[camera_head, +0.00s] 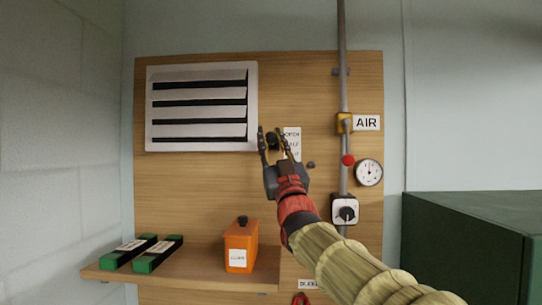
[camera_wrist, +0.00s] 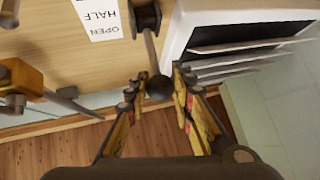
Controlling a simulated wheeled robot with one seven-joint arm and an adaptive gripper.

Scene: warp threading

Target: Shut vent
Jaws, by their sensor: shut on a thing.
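The white louvred vent (camera_head: 200,106) is on the wooden board at the upper left. Its slats stand apart with dark gaps between them; it also shows at the right of the wrist view (camera_wrist: 240,40). A thin lever with a dark ball knob (camera_wrist: 165,92) comes from a dark pivot (camera_wrist: 146,15) beside the vent. My gripper (camera_head: 273,140) is at the vent's lower right corner, its fingers (camera_wrist: 160,82) shut on the knob from both sides. A white label (camera_head: 292,143) next to it reads OPEN and HALF in the wrist view (camera_wrist: 98,18); its last word is cut off there.
To the right are an AIR pipe (camera_head: 343,95) with a yellow valve, a red knob (camera_head: 348,160), a gauge (camera_head: 369,172) and a rotary switch (camera_head: 344,210). Below, a shelf (camera_head: 200,268) holds an orange container (camera_head: 241,245) and two green boxes (camera_head: 145,253). A dark green cabinet (camera_head: 470,250) stands at right.

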